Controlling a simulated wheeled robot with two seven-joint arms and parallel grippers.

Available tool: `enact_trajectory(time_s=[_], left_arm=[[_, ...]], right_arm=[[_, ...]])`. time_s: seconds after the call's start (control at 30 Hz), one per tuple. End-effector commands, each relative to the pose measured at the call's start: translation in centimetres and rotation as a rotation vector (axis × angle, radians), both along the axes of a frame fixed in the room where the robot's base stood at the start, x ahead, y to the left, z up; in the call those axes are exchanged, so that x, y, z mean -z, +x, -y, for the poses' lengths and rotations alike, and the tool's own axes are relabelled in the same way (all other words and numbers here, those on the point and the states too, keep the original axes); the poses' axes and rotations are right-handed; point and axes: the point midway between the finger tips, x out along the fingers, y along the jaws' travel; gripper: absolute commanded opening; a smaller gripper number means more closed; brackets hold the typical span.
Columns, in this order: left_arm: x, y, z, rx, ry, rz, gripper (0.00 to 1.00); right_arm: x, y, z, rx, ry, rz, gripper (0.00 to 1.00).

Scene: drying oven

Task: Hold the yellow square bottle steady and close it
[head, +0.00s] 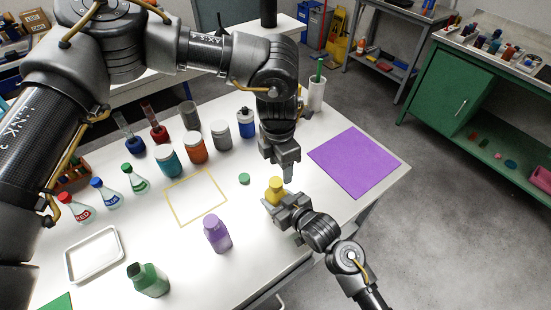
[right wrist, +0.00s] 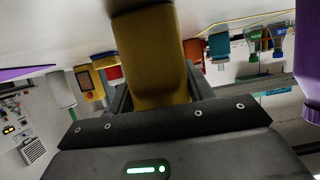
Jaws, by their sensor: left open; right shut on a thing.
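The yellow square bottle (head: 275,191) stands on the white table near its front edge, with a yellow top. I cannot tell whether that top is a seated cap. My right gripper (head: 283,204) is shut on its body from the front right. In the right wrist view the bottle's body (right wrist: 150,60) fills the space between the fingers; its top is hidden. My left gripper (head: 287,172) points down just behind and to the right of the bottle's top, open and apart from it as far as I can see. A loose green cap (head: 244,179) lies on the table left of the bottle.
A purple bottle (head: 217,233) and an uncapped green bottle (head: 148,280) stand at the front left. A yellow-outlined area (head: 172,198) lies empty. A purple mat (head: 355,162) is clear at the right. Jars and flasks stand behind and left; a white tray (head: 94,278) is at the far left.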

Motion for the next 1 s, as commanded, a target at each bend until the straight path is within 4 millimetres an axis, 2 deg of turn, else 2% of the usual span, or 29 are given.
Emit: enact_trajectory(time_s=[0.1, 1.0], left_arm=[[-0.2, 0.0, -0.1, -0.294, 0.007, -0.012, 0.54], [-1.3, 0.4, -0.6, -2.557, 0.044, -0.067, 0.54]], right_arm=[[0.0, 0.0, 0.0, 0.0, 0.0, 0.0, 0.0], [0.0, 0.0, 0.0, 0.0, 0.0, 0.0, 0.0]])
